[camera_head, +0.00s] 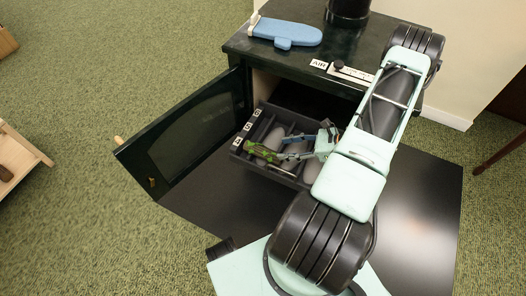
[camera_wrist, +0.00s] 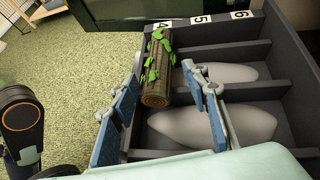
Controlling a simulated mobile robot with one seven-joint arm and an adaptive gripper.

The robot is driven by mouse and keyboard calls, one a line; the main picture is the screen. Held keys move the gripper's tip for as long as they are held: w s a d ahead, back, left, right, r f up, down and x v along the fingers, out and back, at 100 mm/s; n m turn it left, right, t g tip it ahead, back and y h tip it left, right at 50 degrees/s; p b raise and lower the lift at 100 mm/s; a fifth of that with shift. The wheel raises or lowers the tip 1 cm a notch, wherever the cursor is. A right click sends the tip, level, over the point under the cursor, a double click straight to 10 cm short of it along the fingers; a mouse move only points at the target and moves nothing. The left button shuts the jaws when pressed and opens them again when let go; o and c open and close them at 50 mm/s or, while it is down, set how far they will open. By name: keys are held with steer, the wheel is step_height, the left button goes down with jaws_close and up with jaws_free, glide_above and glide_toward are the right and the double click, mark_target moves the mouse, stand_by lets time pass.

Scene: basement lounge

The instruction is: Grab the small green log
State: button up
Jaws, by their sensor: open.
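The small log (camera_wrist: 157,72) is brown and round with bright green leaves, and its cut end faces me in the wrist view. It lies at the compartment labelled 4 of a dark divided tray (camera_wrist: 213,30). In the head view the green log (camera_head: 260,151) is at the tray's left side. My gripper (camera_wrist: 163,60) is open, with one blue finger on each side of the log in the wrist view. Gaps show between the fingers and the log. I cannot tell how far the fingertips reach down beside it. In the head view my gripper (camera_head: 282,148) is just right of the log.
Grey rounded shapes (camera_wrist: 190,127) fill other tray compartments. The tray sits before a dark green stove (camera_head: 300,47), whose door (camera_head: 190,125) stands open at the left.

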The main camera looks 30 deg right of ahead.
mark_target(267, 150)
steer(key=b+x, duration=0.2)
steer(key=x, duration=0.5)
steer(key=shift+a+f, duration=0.3)
steer(key=shift+w+a+f, duration=0.1)
steer(key=shift+w+a, duration=0.15)
steer(key=shift+c, duration=0.4)
steer(key=c, duration=0.9)
